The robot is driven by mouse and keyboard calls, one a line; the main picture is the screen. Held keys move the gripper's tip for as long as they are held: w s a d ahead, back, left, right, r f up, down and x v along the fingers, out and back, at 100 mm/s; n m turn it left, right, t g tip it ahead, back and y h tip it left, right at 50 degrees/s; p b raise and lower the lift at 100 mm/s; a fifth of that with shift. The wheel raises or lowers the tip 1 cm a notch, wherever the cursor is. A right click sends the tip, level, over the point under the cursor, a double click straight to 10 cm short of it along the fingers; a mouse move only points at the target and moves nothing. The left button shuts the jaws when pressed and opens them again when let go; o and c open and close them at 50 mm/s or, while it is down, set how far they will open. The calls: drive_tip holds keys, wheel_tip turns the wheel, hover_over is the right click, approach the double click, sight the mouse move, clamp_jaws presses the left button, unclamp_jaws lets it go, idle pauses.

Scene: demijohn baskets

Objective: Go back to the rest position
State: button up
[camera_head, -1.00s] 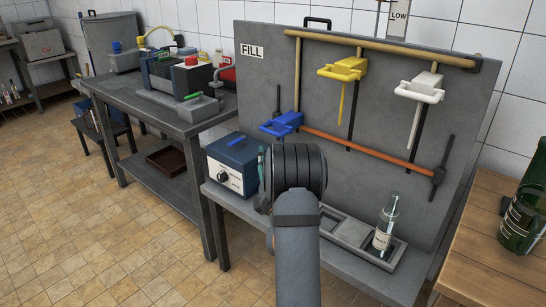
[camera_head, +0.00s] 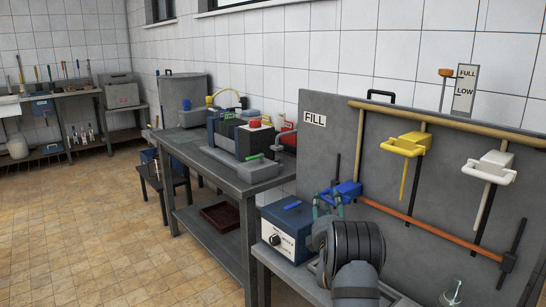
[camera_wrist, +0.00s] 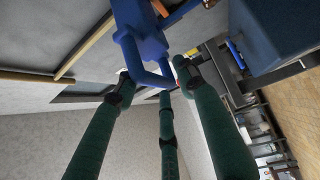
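My gripper (camera_head: 327,202) shows in the head view as small dark-green fingers in front of the panel marked FILL, beside the blue holder (camera_head: 346,191). In the wrist view, the long green fingers of my gripper (camera_wrist: 157,86) are spread apart with nothing held between them. The blue holder (camera_wrist: 148,42) with its loop lies just past the fingertips there; I cannot tell whether any tip touches it. My dark round wrist and grey arm hide the panel's lower part in the head view.
The yellow holder (camera_head: 408,146) and white holder (camera_head: 490,168) hang on the panel (camera_head: 330,150) to the right. A blue box with a dial (camera_head: 290,232) stands left of my wrist. A clear bottle (camera_head: 452,293) is cut off at the bottom edge. Open tiled floor (camera_head: 90,235) lies left.

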drive_tip(key=shift+w, duration=0.5)
drive_tip(key=shift+s+r+p, duration=0.1)
drive_tip(key=shift+r+p, duration=0.35)
idle(0.8)
